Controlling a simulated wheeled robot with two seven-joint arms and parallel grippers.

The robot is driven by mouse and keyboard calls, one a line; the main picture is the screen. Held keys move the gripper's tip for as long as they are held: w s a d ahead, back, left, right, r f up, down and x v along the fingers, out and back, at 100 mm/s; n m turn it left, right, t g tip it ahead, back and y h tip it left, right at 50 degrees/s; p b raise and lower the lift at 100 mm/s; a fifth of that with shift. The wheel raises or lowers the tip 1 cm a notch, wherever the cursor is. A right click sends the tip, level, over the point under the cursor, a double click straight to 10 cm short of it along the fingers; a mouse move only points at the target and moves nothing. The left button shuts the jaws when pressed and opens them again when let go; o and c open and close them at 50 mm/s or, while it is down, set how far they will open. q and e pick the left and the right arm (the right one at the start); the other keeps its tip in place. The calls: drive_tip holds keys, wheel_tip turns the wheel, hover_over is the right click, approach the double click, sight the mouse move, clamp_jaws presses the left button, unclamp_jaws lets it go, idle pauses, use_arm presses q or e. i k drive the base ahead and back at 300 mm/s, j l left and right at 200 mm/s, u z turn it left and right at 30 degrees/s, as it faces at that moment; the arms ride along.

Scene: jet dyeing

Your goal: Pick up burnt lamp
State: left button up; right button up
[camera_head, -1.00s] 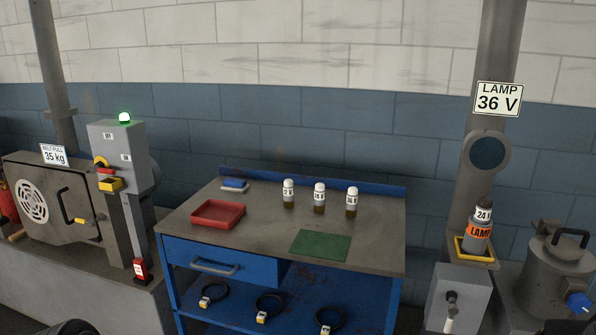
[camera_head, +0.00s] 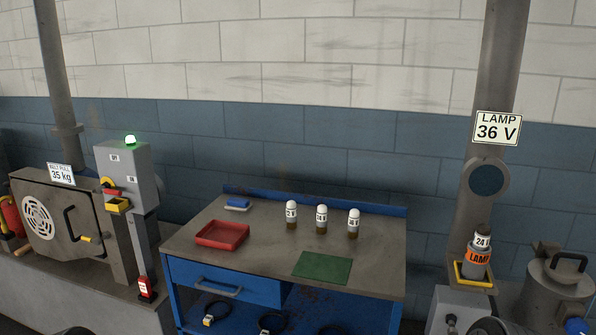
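A lamp with a dark top and a white label reading 24 (camera_head: 482,241) stands upright in a grey holder with an orange LAMP band (camera_head: 478,257). The holder sits within a yellow-edged bracket on the right post. Three white-capped lamps with dark lower ends (camera_head: 291,214) (camera_head: 321,219) (camera_head: 353,223) stand upright on the workbench (camera_head: 266,250). Their labels are too small to read surely. Neither gripper shows.
A sign reading LAMP 36 V (camera_head: 497,128) hangs on the post. The bench holds a red tray (camera_head: 222,234), a green mat (camera_head: 322,267) and a blue block (camera_head: 238,203). A grey control box with a green light (camera_head: 130,140) stands left. A metal vessel (camera_head: 556,285) is at far right.

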sight(482, 237)
drive_tip(key=z, duration=1.05)
drive_tip(key=i+l+z, duration=0.1)
drive_tip(key=l+z, duration=0.15)
drive_tip(key=i+l, duration=0.15)
drive_tip(key=l, duration=0.2)
drive_tip(key=i+l, duration=0.2)
drive_tip(key=l, duration=0.15)
drive_tip(key=i+l, duration=0.15)
drive_tip(key=l, duration=0.2)
drive_tip(key=i+l, duration=0.2)
drive_tip(key=l, duration=0.15)
